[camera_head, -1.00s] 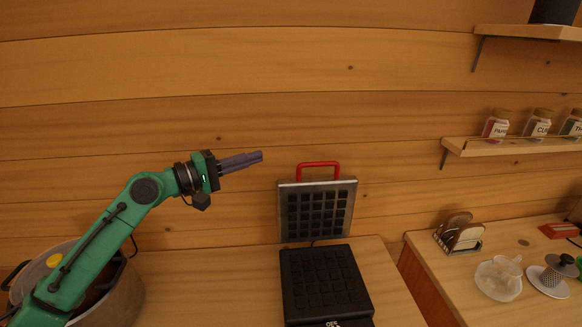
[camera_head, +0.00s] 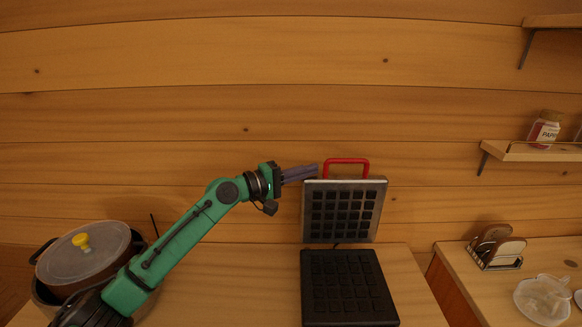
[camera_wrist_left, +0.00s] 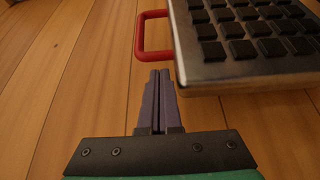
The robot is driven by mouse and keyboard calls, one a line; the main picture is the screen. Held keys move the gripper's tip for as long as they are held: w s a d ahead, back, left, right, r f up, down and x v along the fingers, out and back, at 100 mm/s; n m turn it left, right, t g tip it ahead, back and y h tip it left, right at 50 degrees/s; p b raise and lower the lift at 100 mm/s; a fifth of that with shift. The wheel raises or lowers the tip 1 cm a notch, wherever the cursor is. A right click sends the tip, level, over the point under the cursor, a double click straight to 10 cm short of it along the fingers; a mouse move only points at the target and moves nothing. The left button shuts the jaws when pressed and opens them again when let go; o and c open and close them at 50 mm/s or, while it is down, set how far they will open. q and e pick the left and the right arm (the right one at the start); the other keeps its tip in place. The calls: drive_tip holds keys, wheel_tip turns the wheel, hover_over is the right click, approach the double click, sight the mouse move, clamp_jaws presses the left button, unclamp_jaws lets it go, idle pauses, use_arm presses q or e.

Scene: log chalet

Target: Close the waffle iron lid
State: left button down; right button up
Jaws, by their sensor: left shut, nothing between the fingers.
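The waffle iron stands on the wooden counter with its lid (camera_head: 341,211) raised upright and its black base plate (camera_head: 348,290) flat in front. A red handle (camera_head: 346,162) is on the lid's top edge. My left gripper (camera_head: 316,171) is shut and empty, near the lid's upper left corner beside the handle. In the left wrist view the shut fingertips (camera_wrist_left: 160,75) are just below the red handle (camera_wrist_left: 142,35) and left of the lid (camera_wrist_left: 245,40). I cannot tell whether they touch the lid. My right gripper is out of view.
A toast rack (camera_head: 496,248) and a glass dish (camera_head: 543,298) are on the right counter. A wall shelf (camera_head: 530,152) holds a spice jar (camera_head: 546,130). The log wall is close behind.

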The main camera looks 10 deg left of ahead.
use_arm(q)
drive_tip(key=shift+x, duration=1.2)
drive_tip(key=shift+a, duration=0.1)
drive_tip(key=shift+f, duration=0.1)
